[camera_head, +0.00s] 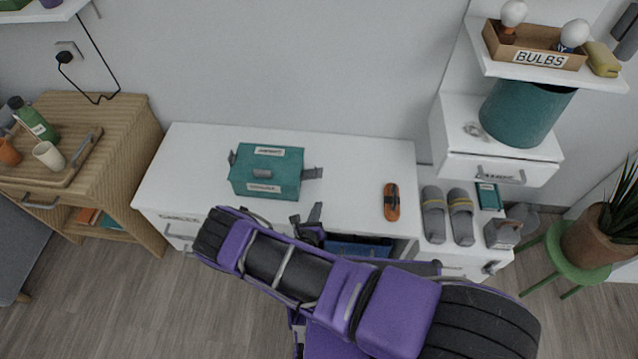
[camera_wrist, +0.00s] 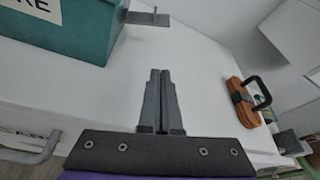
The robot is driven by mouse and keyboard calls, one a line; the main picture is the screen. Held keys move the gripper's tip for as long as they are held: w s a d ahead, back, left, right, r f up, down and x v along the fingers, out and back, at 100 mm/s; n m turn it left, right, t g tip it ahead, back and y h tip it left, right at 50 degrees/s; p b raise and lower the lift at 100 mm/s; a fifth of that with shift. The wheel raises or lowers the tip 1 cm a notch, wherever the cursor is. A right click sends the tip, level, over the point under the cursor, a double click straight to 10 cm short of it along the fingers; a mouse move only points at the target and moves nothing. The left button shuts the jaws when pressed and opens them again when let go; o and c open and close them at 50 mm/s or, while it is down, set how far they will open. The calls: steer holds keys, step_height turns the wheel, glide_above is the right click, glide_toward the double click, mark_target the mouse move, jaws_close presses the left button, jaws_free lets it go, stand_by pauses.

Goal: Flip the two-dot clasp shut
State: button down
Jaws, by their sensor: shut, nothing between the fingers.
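The teal box (camera_head: 265,190) stands on the white desk; its near right corner shows in the wrist view (camera_wrist: 85,38). A grey clasp (camera_head: 312,173) sticks out sideways from its right end; it also shows in the wrist view (camera_wrist: 147,18) as a flat plate with a small peg. Another grey clasp (camera_head: 231,158) shows at the left end. The dots are too small to make out on either. My gripper (camera_head: 317,208) is shut and empty, in front of the box's right end and apart from it. Its fingertips (camera_wrist: 160,72) point toward the right clasp.
An orange and black tool (camera_head: 391,202) lies on the desk to the right, also in the wrist view (camera_wrist: 243,103). The white desk top (camera_head: 350,160) is clear between it and the box. An open drawer with blue contents (camera_head: 360,246) is below the front edge, partly behind my arm.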

mark_target(324, 195)
steer(key=b+x, duration=0.2)
steer(key=x, duration=0.7)
steer(key=shift+w+d+f, duration=0.1)
steer(key=shift+w+f, duration=0.1)
steer(key=shift+w, duration=0.1)
steer(key=r, duration=0.1)
steer(key=a+r, duration=0.1)
steer(key=r, duration=0.1)
steer(key=shift+w+a+r+p, duration=0.1)
steer(key=shift+w+r+p, duration=0.1)
steer(key=shift+p, duration=0.15)
steer(key=shift+a+r, duration=0.1)
steer(key=shift+r, duration=0.2)
